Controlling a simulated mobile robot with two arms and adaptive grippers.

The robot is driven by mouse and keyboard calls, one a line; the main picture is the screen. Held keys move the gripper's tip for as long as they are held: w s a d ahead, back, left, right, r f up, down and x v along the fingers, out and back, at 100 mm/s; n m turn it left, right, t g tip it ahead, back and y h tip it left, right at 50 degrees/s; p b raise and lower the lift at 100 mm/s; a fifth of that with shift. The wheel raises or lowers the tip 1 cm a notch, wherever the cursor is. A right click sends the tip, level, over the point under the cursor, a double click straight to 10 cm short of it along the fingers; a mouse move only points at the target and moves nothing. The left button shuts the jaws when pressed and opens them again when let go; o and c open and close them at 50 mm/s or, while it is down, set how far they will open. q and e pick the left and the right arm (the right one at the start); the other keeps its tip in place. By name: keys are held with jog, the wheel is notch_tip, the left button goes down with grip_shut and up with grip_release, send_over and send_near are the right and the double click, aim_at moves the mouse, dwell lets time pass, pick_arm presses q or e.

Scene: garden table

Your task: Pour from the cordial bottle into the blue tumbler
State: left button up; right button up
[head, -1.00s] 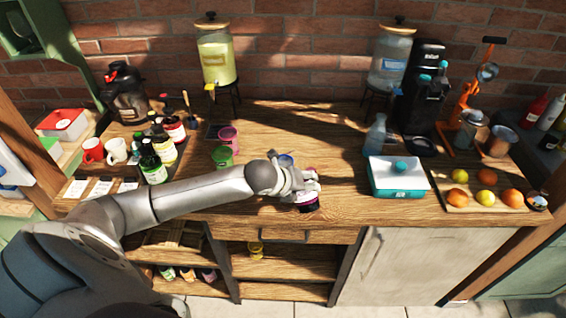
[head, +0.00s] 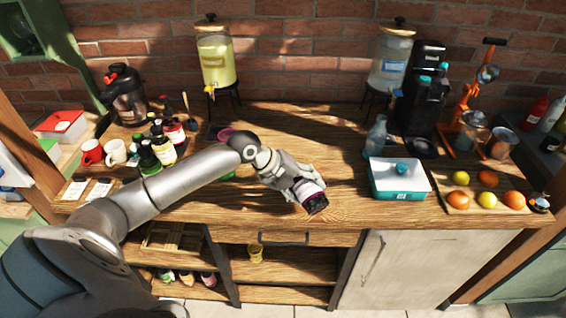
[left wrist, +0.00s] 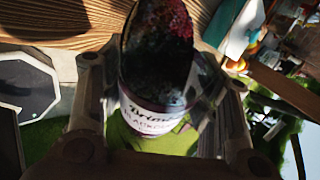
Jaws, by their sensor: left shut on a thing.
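The cordial bottle (head: 311,195) is dark, with a purple and white label. My left gripper (head: 296,183) is shut on it and holds it tilted above the front middle of the wooden counter. In the left wrist view the bottle (left wrist: 157,112) sits between the two fingers of the gripper (left wrist: 165,115), its printed label partly readable and its dark body toward the top. I cannot make out the blue tumbler now; my left arm covers the area around it. A pink tumbler (head: 226,133) shows partly behind the arm. My right gripper is not in view.
A teal and white box (head: 400,185) and a clear bottle (head: 376,135) stand to the right. A board of fruit (head: 472,207) lies beyond them. Bottles and mugs (head: 115,151) crowd the left. The counter behind the gripper is mostly clear.

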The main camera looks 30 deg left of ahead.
pick_arm(q)
jog(key=shift+r, duration=0.3)
jog(key=shift+r+h, duration=0.2)
jog(key=shift+h, duration=0.2)
jog(key=shift+d+r+n, duration=0.1)
jog(key=shift+r+n, duration=0.1)
jog(key=shift+n, duration=0.1)
jog(key=shift+d, duration=0.2)
jog(key=shift+s+d+r+g+h, duration=0.1)
jog(key=shift+d+r+g+h, duration=0.05)
jog(key=shift+r+g+h, duration=0.2)
dwell(0.5)
jog(key=f, duration=0.1)
jog(key=f+t+y, duration=0.1)
jog(key=d+f+m+y, duration=0.1)
jog(key=shift+s, duration=0.3)
jog(key=shift+w+a+t, duration=0.1)
jog(key=shift+t, duration=0.25)
jog(key=shift+a+f+y+b, duration=0.15)
jog(key=shift+f+y+b, duration=0.15)
jog(key=shift+f+y, duration=0.2)
